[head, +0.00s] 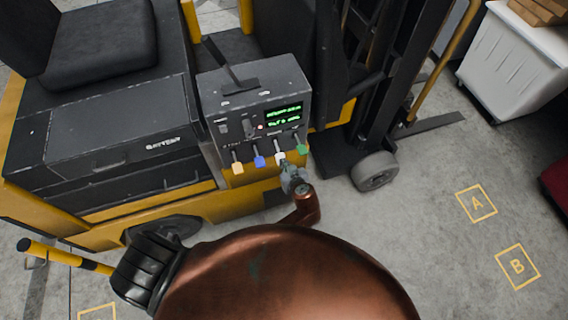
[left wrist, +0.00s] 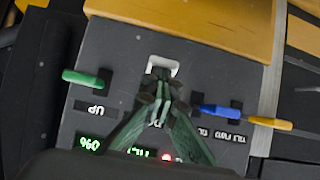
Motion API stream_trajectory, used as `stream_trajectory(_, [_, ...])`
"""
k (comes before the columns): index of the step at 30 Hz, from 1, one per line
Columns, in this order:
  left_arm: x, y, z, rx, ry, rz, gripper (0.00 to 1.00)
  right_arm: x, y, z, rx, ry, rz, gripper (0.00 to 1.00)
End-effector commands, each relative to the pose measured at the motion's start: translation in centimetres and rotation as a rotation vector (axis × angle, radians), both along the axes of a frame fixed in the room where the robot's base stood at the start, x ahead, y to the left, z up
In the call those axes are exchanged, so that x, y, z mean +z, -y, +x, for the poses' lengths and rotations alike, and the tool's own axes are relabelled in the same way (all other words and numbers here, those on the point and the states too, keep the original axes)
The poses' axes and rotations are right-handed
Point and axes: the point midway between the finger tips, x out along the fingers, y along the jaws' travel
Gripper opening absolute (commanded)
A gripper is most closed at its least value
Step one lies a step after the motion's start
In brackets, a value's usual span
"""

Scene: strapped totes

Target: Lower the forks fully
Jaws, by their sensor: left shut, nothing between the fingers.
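The forklift's control box (head: 255,95) carries a row of levers with an orange knob (head: 237,168), a blue knob (head: 259,161), a white knob (head: 280,157) and a green knob (head: 302,149). My left gripper (head: 290,172) is shut and empty, right at the white knob. In the left wrist view my fingertips (left wrist: 160,82) overlap the base of the white lever (left wrist: 162,65); I cannot tell if they touch it. The green lever (left wrist: 85,78) and blue lever (left wrist: 220,112) stand to either side. A dark fork (head: 435,125) extends low, close to the floor. My right gripper is out of view.
A lit green display (head: 283,114) sits on the control box, its text hard to read. The mast (head: 385,70) and a wheel (head: 375,171) are to the right. A white tote (head: 515,60) stands beyond the fork. Floor marks A (head: 476,203) and B (head: 517,266) lie on clear floor.

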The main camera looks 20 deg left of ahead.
Motion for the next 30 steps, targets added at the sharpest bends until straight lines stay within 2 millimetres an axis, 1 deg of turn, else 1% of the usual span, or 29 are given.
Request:
stream_trajectory(1, [-0.8, -0.3, -0.4, 0.007, -0.018, -0.001, 0.00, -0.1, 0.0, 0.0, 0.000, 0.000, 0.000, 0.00])
stream_trajectory(17, [-0.7, -0.2, -0.6, 0.007, -0.017, -0.001, 0.00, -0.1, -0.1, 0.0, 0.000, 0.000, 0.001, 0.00])
stream_trajectory(20, [-0.3, 0.4, -1.1, 0.005, -0.016, -0.005, 0.00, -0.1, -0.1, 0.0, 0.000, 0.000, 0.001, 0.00])
stream_trajectory(30, [3.1, 3.5, -4.3, 0.002, -0.005, -0.003, 0.00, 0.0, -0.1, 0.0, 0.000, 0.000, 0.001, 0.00])
